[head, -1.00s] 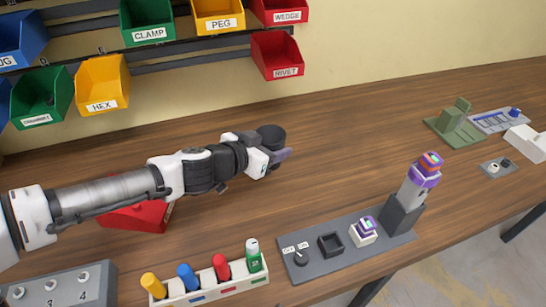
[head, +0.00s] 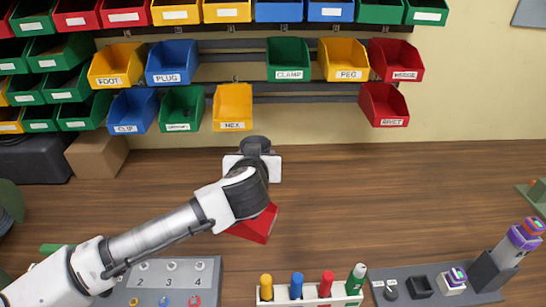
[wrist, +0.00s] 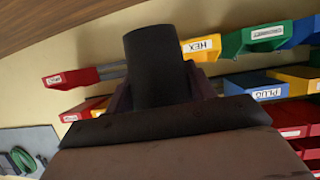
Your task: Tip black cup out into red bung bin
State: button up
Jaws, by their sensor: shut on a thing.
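The black cup (head: 255,143) is held in my gripper (head: 254,157), above the table and just beyond the red bin in the head view. It looks roughly upright; its contents cannot be seen. In the wrist view the cup (wrist: 157,68) stands between the dark fingers of my gripper (wrist: 160,92), which are shut on it. A red bin (head: 254,224) sits on the table below my wrist in the head view. My arm hides part of it, and no label on it can be read.
Labelled bins hang on the wall rails behind, among them the yellow HEX bin (head: 233,106) and red RIVET bin (head: 385,104). A marker rack (head: 311,293) and a grey numbered panel (head: 172,281) lie at the front.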

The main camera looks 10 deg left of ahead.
jog(key=shift+s+a, duration=0.15)
jog(key=shift+a, duration=0.05)
jog(key=shift+s+d+f+n+g+h+p, duration=0.1)
jog(key=shift+d+f+n+g+h+p, duration=0.45)
jog(key=shift+f+n+h, duration=1)
jog(key=shift+s+d+f+n+g+h+p, duration=0.15)
jog(key=shift+d+f+n+h, duration=0.75)
jog(key=shift+f, duration=1.3)
jog(key=shift+s+d+f+n+g+h+p, duration=0.1)
jog(key=shift+d+f+n+g+h+p, duration=0.4)
jog(key=shift+f+n+h, duration=1.05)
jog(key=shift+w+a+r+n+t+h+p, duration=0.15)
jog(key=shift+a+r+n+t+h+p, duration=0.4)
jog(key=shift+n+h, duration=0.9)
jog(key=shift+w+a+r+n+t+h+p, duration=0.1)
jog(key=shift+w+a+n+t+h+p, duration=0.3)
jog(key=shift+a+n+h, duration=1.1)
jog(key=shift+s+a+r+n+t+h+p, duration=0.1)
jog(key=shift+a+r+n+t+h+p, duration=0.4)
jog(key=shift+n, duration=1.65)
jog(key=shift+d+f, duration=0.15)
jog(key=shift+f, duration=0.05)
